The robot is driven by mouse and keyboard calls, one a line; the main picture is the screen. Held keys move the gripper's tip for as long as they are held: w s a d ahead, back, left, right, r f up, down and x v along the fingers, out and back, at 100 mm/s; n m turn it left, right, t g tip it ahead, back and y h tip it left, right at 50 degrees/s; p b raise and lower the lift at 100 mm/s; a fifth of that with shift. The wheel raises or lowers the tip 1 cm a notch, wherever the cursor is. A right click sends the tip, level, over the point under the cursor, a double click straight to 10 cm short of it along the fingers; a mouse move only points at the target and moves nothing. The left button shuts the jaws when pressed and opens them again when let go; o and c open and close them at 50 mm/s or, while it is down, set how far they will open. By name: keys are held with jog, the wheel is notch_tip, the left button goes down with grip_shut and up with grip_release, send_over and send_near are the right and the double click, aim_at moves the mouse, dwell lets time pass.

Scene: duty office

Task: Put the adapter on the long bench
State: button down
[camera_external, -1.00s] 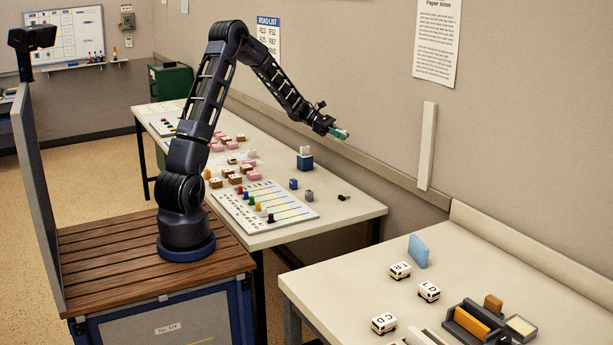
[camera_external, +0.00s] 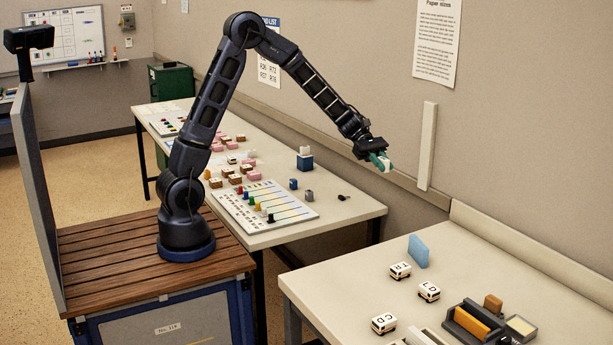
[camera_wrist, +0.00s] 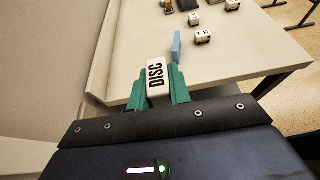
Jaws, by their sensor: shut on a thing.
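My gripper (camera_external: 382,162) has green fingers and is shut on a white block. In the wrist view, the block (camera_wrist: 157,78) reads "DISC" and sits between the green fingers of the gripper (camera_wrist: 158,90). I cannot tell from its look whether it is the adapter. The gripper is in the air by the wall, above the gap between two benches. One long pale bench (camera_external: 350,212) runs back along the wall, behind my arm. Another pale bench (camera_external: 340,280) stands at front right; its top (camera_wrist: 225,65) lies beyond the held block in the wrist view.
The front right bench bears a blue upright piece (camera_external: 418,251), several lettered white blocks (camera_external: 429,292) and a dark tray (camera_external: 470,332). Its left part is clear. The back bench holds a chart board (camera_external: 290,212), a blue holder (camera_external: 305,162) and a small black piece (camera_external: 343,197).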

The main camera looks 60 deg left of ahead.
jog(key=s+d+m+g, duration=0.3)
jog(key=s+d, duration=0.6)
jog(key=d, duration=0.2)
jog(key=r+m+g+y, duration=0.1)
jog(key=g, duration=0.1)
send_over(369, 259)
notch_tip(369, 259, down, 20)
jog(key=shift+r, duration=0.1)
jog(key=c, duration=1.3)
grip_release()
